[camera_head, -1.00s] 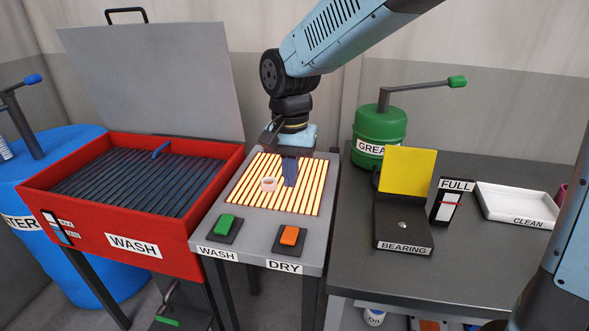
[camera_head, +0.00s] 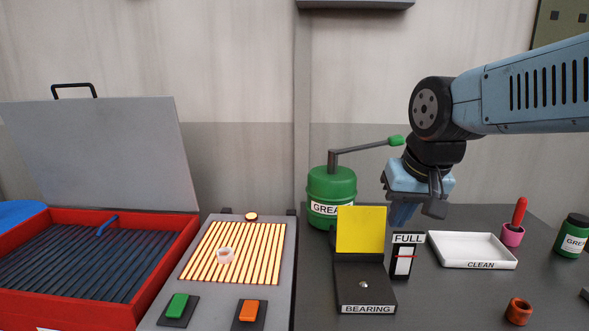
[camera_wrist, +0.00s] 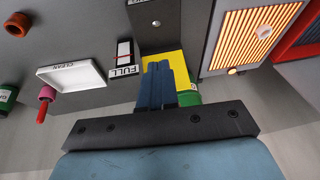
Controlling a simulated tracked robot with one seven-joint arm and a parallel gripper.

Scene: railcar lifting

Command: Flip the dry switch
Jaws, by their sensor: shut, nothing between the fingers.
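The dry switch is an orange rocker (camera_head: 249,312) on a dark base at the front right of the grey dryer stand; its label is out of frame now. Behind it the slatted dryer bed (camera_head: 262,250) glows yellow-orange, with a small pale ring (camera_head: 225,255) lying on it. The ring also shows in the wrist view (camera_wrist: 264,32). A green switch (camera_head: 177,305) sits to the left of the orange one. My gripper (camera_head: 400,218) is shut and empty, up and to the right of the switch, behind the FULL gauge. Its closed blue fingers show in the wrist view (camera_wrist: 156,85).
The red wash tub (camera_head: 150,277) with its raised lid stands left. The black bearing box (camera_head: 365,284) with yellow lid, green grease pump (camera_head: 332,188), FULL gauge (camera_head: 403,262) and white CLEAN tray (camera_head: 473,250) stand on the dark bench.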

